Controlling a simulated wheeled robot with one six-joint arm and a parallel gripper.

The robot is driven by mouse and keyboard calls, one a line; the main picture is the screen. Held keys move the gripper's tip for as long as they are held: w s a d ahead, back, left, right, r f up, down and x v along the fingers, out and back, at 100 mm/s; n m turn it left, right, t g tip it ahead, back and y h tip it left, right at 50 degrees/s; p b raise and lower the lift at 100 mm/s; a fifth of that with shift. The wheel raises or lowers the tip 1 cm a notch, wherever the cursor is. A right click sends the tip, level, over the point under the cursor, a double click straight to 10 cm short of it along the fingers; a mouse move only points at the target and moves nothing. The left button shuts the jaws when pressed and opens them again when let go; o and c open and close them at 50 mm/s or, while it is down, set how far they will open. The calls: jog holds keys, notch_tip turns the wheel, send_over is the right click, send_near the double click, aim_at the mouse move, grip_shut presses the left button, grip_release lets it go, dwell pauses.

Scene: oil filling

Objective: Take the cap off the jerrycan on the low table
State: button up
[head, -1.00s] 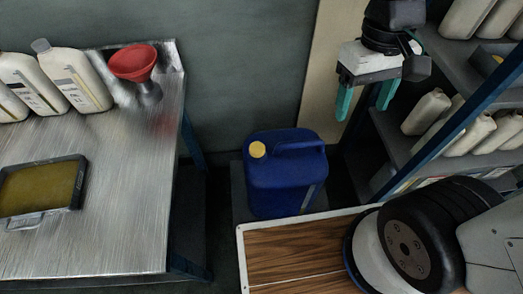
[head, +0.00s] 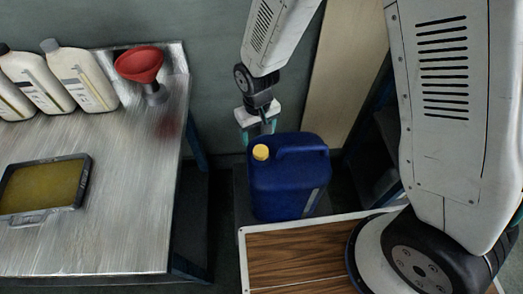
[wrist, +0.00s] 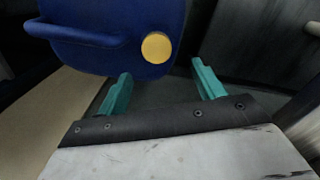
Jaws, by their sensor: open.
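The blue jerrycan (head: 288,185) stands upright on the low table (head: 240,200), seen in the head view. Its yellow cap (head: 261,152) is on the spout at its top left. In the wrist view the jerrycan (wrist: 110,42) fills the upper left, and the round yellow cap (wrist: 156,48) faces the camera. In the wrist view the two teal fingers of my gripper (wrist: 160,90) are apart and empty. The cap lies beyond the fingertips, between their lines, and nothing touches it.
A metal workbench (head: 110,220) on the left holds white bottles (head: 80,78), a red funnel (head: 140,65) and a tray of oil (head: 42,187). The wall is close behind the jerrycan. A wood-topped surface (head: 290,264) is in front.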

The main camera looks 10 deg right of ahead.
aim_at(261, 151)
jog(key=shift+w+f, duration=0.1)
jog(key=shift+f, duration=0.35)
jog(key=f, duration=0.7)
jog(key=shift+s+d, duration=0.3)
jog(key=shift+d, duration=0.05)
jog(key=c, duration=1)
